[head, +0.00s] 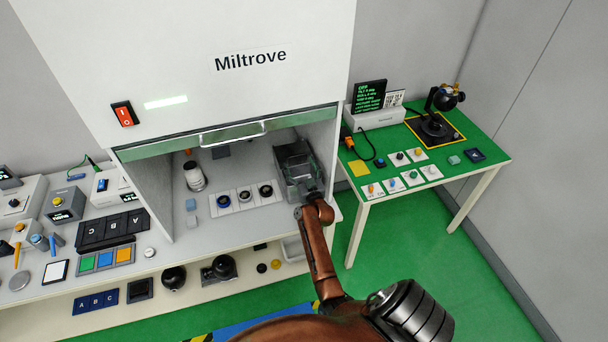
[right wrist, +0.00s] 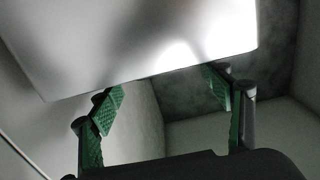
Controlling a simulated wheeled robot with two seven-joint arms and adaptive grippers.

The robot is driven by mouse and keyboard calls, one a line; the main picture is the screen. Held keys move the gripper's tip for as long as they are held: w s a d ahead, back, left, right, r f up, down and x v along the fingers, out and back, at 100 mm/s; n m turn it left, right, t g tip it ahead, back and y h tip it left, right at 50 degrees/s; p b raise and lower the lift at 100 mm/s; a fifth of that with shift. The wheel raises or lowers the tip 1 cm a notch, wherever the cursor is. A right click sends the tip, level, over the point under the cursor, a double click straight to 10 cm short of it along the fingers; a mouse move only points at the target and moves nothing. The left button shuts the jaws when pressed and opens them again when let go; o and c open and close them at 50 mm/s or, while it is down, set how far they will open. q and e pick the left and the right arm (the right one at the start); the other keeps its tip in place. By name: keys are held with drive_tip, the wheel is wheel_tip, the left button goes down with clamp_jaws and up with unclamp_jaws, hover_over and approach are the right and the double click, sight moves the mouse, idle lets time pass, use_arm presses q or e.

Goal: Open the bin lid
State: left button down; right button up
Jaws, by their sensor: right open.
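A dark grey bin (head: 293,153) stands inside the hood at its right side, partly covered by my right gripper and wrist. My right gripper (head: 303,182) is at the bin's front, and its fingertips are hard to make out in the head view. In the right wrist view the right gripper (right wrist: 166,88) is open, with its green-padded fingers apart and nothing between them. A pale smooth panel (right wrist: 150,40), perhaps the bin lid, lies just beyond the fingertips. I cannot tell whether they touch it, or how far the lid is raised. My left gripper is out of view.
The hood's raised sash with a metal handle (head: 232,134) hangs above the opening. A white-capped jar (head: 194,176) and a white tray (head: 246,197) with round parts stand left of the bin. A green-topped table (head: 475,150) is at right.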

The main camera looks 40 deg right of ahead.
drive_tip(key=v, duration=0.7)
drive_tip(key=shift+s, duration=0.1)
